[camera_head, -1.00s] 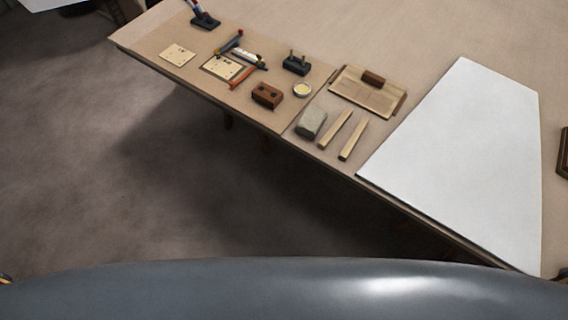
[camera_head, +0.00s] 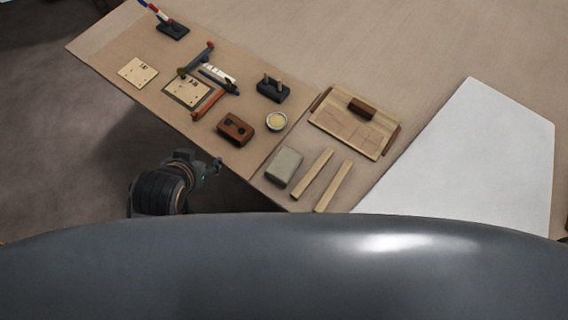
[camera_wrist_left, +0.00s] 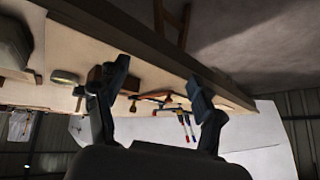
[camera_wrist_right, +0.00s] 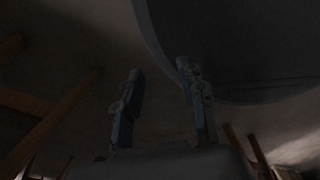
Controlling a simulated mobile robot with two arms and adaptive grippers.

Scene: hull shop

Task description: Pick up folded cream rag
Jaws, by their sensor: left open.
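What looks like the folded cream rag (camera_head: 284,166) is a pale grey-beige, soft-edged block lying near the front edge of the table, left of two wooden strips. My left gripper (camera_head: 213,167) is beside the table's front edge, left of the rag and apart from it. In the left wrist view my left gripper (camera_wrist_left: 158,92) is open with nothing between its fingers; part of the pale block (camera_wrist_left: 14,48) shows at the far left. My right gripper (camera_wrist_right: 160,80) is open and empty in its dark wrist view, and is not in the head view.
Two wooden strips (camera_head: 333,186), a reddish-brown block (camera_head: 235,129), a small round tin (camera_head: 276,121) and a wooden board (camera_head: 358,118) lie around the rag. Clamps and cream plates lie farther left.

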